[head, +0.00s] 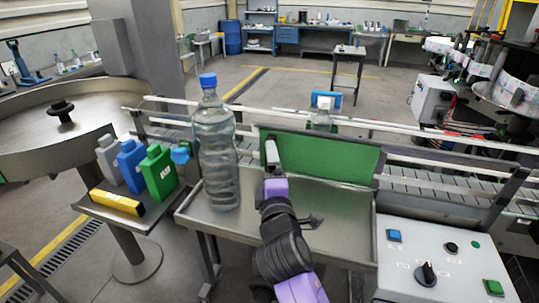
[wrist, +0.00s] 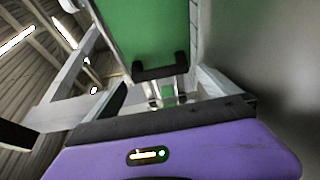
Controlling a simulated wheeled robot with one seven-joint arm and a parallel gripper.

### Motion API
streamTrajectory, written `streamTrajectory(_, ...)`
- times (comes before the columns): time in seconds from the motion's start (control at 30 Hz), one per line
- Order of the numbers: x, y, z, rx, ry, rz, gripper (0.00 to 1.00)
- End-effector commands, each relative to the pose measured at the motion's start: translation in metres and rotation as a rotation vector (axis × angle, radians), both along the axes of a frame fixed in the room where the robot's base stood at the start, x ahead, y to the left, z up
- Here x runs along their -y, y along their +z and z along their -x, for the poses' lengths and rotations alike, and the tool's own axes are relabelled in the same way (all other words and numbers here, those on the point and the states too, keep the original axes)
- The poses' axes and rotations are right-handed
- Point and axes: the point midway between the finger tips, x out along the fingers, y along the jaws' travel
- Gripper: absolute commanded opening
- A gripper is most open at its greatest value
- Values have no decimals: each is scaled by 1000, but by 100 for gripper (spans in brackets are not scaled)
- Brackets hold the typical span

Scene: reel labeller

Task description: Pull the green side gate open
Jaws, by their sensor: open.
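The green side gate (head: 335,158) stands upright as a wide panel in front of the conveyor, behind the steel tray, and looks closed. In the wrist view the green panel (wrist: 150,30) fills the upper middle. A black U-shaped bar (wrist: 160,72) shows at its lower edge; it looks like a handle, but I cannot be sure. My gripper (head: 271,152) is in front of the gate's left part, its purple body below. My gripper is open and holds nothing that I can see. Whether its fingers touch the gate or the bar cannot be told.
A large clear bottle (head: 214,150) with a blue cap stands on the steel tray (head: 335,222), close left of my arm. A control panel (head: 445,262) is at right. Green, blue and grey jugs (head: 160,172) stand on a side shelf at left. Conveyor rails (head: 430,160) run behind.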

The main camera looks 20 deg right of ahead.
Motion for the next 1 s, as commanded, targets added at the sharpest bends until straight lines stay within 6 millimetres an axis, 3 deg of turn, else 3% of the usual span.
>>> streamTrajectory(0.3, 10, 2, -43, 2, 0, -3, 100)
streamTrajectory(0.7, 12, 0, -50, 2, 1, -3, 100)
streamTrajectory(0.77, 12, 0, -50, 2, 1, -4, 92)
streamTrajectory(1.0, 12, 0, -50, 1, 1, -4, 45)
